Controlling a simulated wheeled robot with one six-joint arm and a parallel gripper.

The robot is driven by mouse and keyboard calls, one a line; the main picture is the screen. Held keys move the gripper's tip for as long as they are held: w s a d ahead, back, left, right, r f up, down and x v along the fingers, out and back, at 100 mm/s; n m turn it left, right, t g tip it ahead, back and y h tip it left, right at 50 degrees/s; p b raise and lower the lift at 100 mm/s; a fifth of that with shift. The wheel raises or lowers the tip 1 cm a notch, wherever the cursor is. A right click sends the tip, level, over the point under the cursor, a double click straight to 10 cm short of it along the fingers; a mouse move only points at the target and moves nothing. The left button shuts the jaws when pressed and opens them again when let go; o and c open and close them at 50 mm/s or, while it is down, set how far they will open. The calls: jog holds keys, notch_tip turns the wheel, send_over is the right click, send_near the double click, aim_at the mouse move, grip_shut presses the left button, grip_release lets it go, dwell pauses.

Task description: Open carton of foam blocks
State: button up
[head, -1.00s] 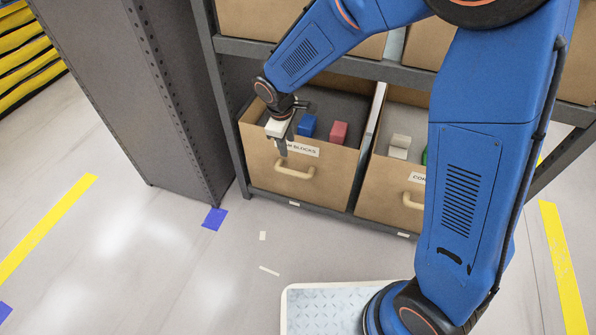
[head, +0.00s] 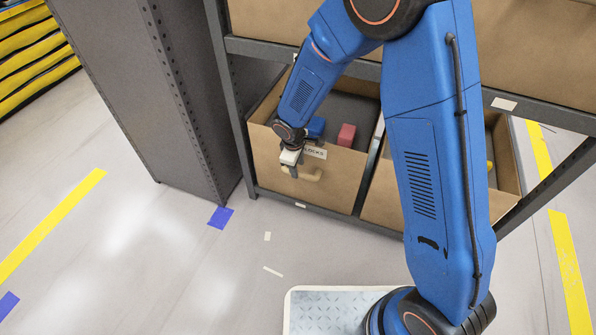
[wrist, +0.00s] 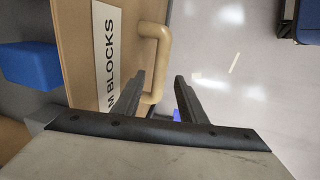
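The foam blocks carton (head: 335,187) is a brown open-topped box on the lower shelf, its front near the shelf edge. A blue block (head: 316,126) and a red block (head: 346,135) show inside. Its front has a white label (head: 315,152), partly hidden, and a tan handle (head: 312,175). In the wrist view the label (wrist: 106,55) ends in "M BLOCKS". My gripper (head: 290,172) is at the handle's left part. In the wrist view my gripper (wrist: 161,76) is open, with the handle (wrist: 163,50) lying between or just beyond the fingertips; contact cannot be told.
A second brown carton (head: 383,211) stands to the right, partly behind my arm. A grey shelf upright (head: 238,125) and a dark grey panel (head: 160,90) are at the left. A shelf beam (head: 270,48) with more cartons runs above.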

jog(key=shift+w+d+f, duration=0.1)
jog(key=shift+w+f, duration=0.1)
jog(key=shift+f, duration=0.75)
jog(key=shift+w+d+f, duration=0.1)
jog(key=shift+w+f, duration=0.05)
jog(key=shift+f, duration=0.75)
grip_shut()
